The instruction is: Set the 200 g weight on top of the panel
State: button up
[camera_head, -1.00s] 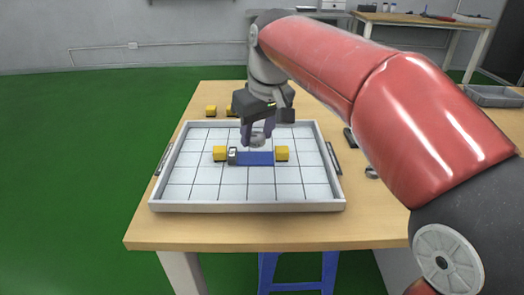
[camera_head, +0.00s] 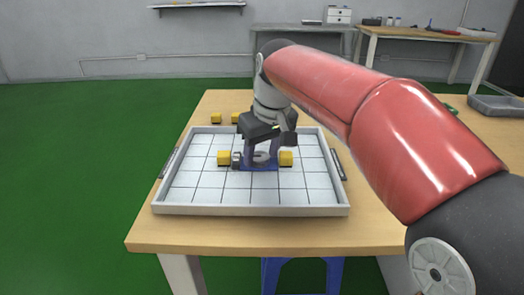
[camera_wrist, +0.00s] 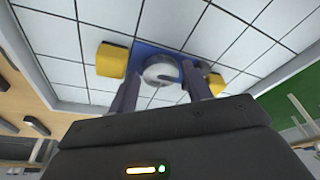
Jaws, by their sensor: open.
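The blue panel (camera_head: 258,167) lies across the middle of the gridded white tray, between two yellow blocks (camera_head: 224,158) (camera_head: 286,159). The round silver weight (camera_head: 261,156) is at the panel's top face; it also shows in the wrist view (camera_wrist: 162,70), over the blue panel (camera_wrist: 143,50). It appears to rest on the panel. My gripper (camera_head: 262,160) is open and low over the panel, with its fingers (camera_wrist: 162,72) on either side of the weight. Whether a finger touches the weight I cannot tell. The fingers hide part of the panel.
The white tray (camera_head: 250,210) has raised walls and dark side handles and sits on a wooden table (camera_head: 225,235). A grey bin (camera_head: 497,106) is far right.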

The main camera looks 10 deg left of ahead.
jog(key=p+v, duration=0.1)
jog(key=v, duration=1.1)
jog(key=shift+p, duration=0.3)
